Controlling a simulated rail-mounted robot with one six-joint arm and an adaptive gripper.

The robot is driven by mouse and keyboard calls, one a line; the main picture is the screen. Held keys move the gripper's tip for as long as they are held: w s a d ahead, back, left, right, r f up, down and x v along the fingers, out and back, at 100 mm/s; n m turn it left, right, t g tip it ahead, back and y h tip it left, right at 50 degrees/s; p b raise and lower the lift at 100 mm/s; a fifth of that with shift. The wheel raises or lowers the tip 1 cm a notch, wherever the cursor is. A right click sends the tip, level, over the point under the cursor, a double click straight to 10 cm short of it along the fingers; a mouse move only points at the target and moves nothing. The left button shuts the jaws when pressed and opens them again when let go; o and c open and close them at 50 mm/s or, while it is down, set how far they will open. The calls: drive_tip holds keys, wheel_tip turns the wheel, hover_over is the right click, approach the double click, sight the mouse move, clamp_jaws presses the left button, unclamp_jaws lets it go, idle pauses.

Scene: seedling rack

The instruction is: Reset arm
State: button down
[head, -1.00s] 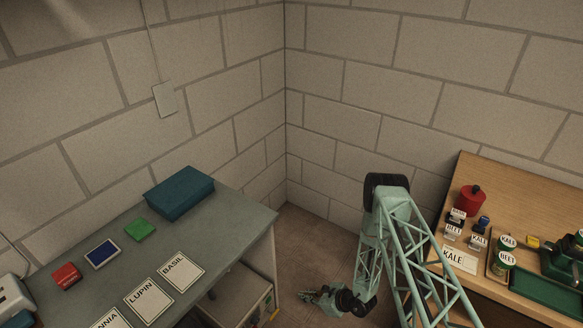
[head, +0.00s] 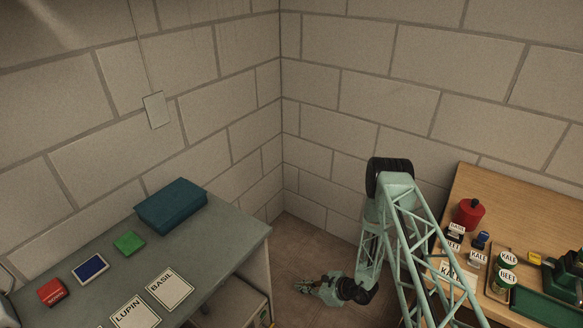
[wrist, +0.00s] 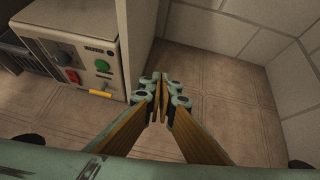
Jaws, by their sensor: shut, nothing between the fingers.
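My gripper (head: 306,286) hangs low over the floor in the gap between the grey bench and the wooden bench in the head view. In the wrist view my gripper (wrist: 160,82) points down at the brown floor, with its fingertips together and nothing between them. My pale green lattice arm stands above it in the head view and hides part of the wooden bench's left side.
A grey bench (head: 215,247) holds a teal box (head: 171,205), a green block (head: 129,243) and label cards. A wooden bench (head: 520,197) holds a red pot (head: 469,213) and labelled tins. A control cabinet (wrist: 85,50) stands close left of my gripper; walls close the corner.

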drive_tip(key=w+a+r+n+g+y, duration=0.1)
drive_tip(key=w+a+r+n, duration=0.1)
drive_tip(key=r, duration=0.8)
drive_tip(key=w+a+r+n, duration=0.1)
drive_tip(key=r+n, duration=0.1)
drive_tip(key=r, duration=0.8)
drive_tip(key=w+a+r+n+g+y, duration=0.1)
drive_tip(key=w+a+r+n, duration=0.1)
drive_tip(key=r, duration=0.9)
drive_tip(key=s+r+n+g, duration=0.2)
drive_tip(key=s+r+n, duration=0.15)
drive_tip(key=r, duration=1.05)
drive_tip(key=s+r+n+g, duration=0.1)
drive_tip(key=s+r+n, duration=0.3)
drive_tip(key=r, duration=1)
drive_tip(key=s+d+r+n+h, duration=0.2)
drive_tip(key=s+d+r+n, duration=0.1)
drive_tip(key=s+r, duration=0.7)
drive_tip(key=s+d+r+n+h, duration=0.2)
drive_tip(key=s+d+r+h, duration=0.1)
drive_tip(key=s+r, duration=0.75)
drive_tip(key=s+d+r+n+t+h, duration=0.1)
drive_tip(key=s+d+r+n+h, duration=0.1)
drive_tip(key=s+d, duration=0.6)
drive_tip(key=s+d+r+n+t+h, duration=0.2)
drive_tip(key=s+d+r, duration=0.4)
drive_tip(key=s, duration=0.9)
drive_tip(key=shift+s+d+r+n+t+h, duration=0.15)
drive_tip(key=shift+d+r+n+t+h, duration=0.3)
drive_tip(key=shift+d+h, duration=0.55)
